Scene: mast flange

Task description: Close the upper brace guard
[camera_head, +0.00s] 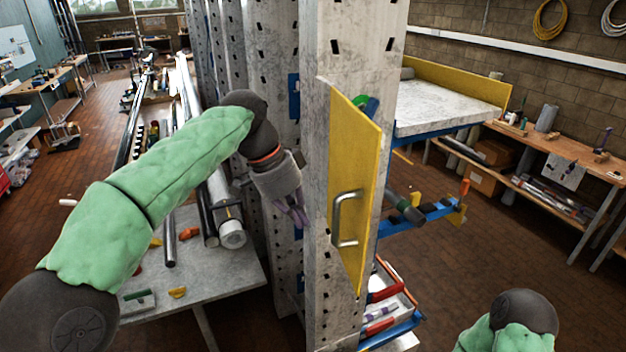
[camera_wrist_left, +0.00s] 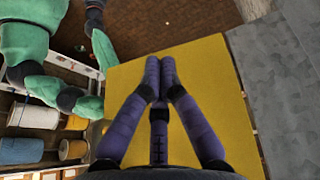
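The yellow guard panel (camera_head: 357,170) with a grey bar handle (camera_head: 346,218) is upright at the grey perforated post (camera_head: 318,60). It looks angled to the post's front face; its hinge side cannot be made out. My left gripper (camera_head: 297,214) is left of the post and panel, apart from the handle. In the left wrist view its purple fingers (camera_wrist_left: 160,72) meet at the tips with nothing seen between them. Behind them lies a plain yellow panel (camera_wrist_left: 205,75) with no handle visible; contact cannot be told. My right arm shows at the lower right, its gripper out of view.
A blue bracket (camera_head: 425,217) sticks out right of the post, below a pale shelf (camera_head: 445,103) with a yellow edge. A bin of tools (camera_head: 390,300) sits low by the post. A grey table (camera_head: 225,270) with pipes is at left. Brick floor is open at right.

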